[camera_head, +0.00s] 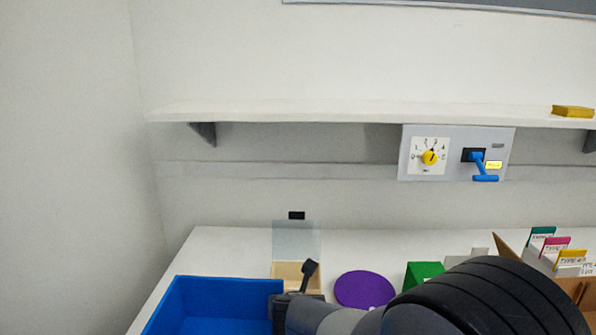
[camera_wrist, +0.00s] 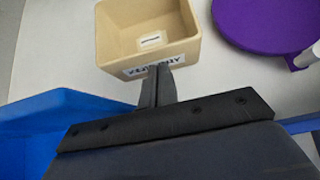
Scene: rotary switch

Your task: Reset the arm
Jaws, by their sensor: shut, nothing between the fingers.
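My gripper (camera_wrist: 157,82) is shut and empty in the wrist view, its fingers together just before the near, labelled wall of a small wooden box (camera_wrist: 113,25). I cannot tell whether they touch it. In the head view my gripper (camera_head: 312,266) is raised over the table, in front of the same box (camera_head: 285,270). My dark arm comes in from the lower right. The switch panel (camera_head: 409,172) hangs below the shelf, well away from my gripper. It has a yellow rotary knob (camera_head: 430,157) on a white dial and a blue lever (camera_head: 484,172) tilted downward.
A blue bin (camera_head: 213,300) stands at the left front. A purple disc (camera_head: 364,289) and a green block (camera_head: 424,272) lie right of the box. A clear upright panel (camera_head: 296,239) stands behind it. Tabbed cards (camera_head: 541,235) stand at the right. The shelf (camera_head: 330,110) spans above.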

